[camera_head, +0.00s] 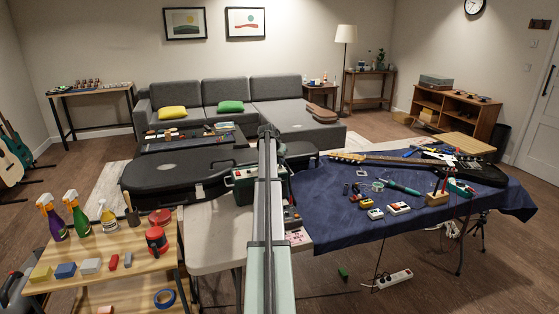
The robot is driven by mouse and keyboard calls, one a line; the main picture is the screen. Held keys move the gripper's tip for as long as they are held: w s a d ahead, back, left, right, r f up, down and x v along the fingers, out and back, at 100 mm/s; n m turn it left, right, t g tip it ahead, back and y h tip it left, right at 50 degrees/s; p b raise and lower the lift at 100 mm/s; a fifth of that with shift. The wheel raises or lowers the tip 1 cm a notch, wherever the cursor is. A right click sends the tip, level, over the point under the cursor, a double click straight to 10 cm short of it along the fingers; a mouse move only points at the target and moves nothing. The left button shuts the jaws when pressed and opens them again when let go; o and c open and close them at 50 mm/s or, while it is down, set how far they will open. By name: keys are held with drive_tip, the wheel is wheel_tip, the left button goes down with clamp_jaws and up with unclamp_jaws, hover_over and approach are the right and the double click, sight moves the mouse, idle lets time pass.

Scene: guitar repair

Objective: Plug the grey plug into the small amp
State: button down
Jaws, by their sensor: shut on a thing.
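A dark green box with a pale front panel (244,177), which looks like the small amp, stands near the picture's middle, by the blue cloth's left edge. My own arm crosses in front of it and hides part of it. My arm rises from the bottom edge to a dark joint above the box. My gripper is hidden behind the arm, so its fingers and anything in them do not show. I cannot make out the grey plug or the amp's socket.
A blue-covered table (330,225) at right bears an electric guitar (480,170), small pedals (398,208) and tools. A black guitar case (165,182) lies left of the box. A wooden shelf (105,250) with bottles stands front left. A power strip (394,279) lies on the floor.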

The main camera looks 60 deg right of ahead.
sight(280, 167)
drive_tip(key=shift+f, duration=0.1)
drive_tip(key=c, duration=1.4)
unclamp_jaws()
drive_tip(key=o, duration=0.3)
drive_tip(key=shift+o, duration=0.5)
drive_tip(key=o, duration=0.4)
drive_tip(key=shift+r, duration=3.05)
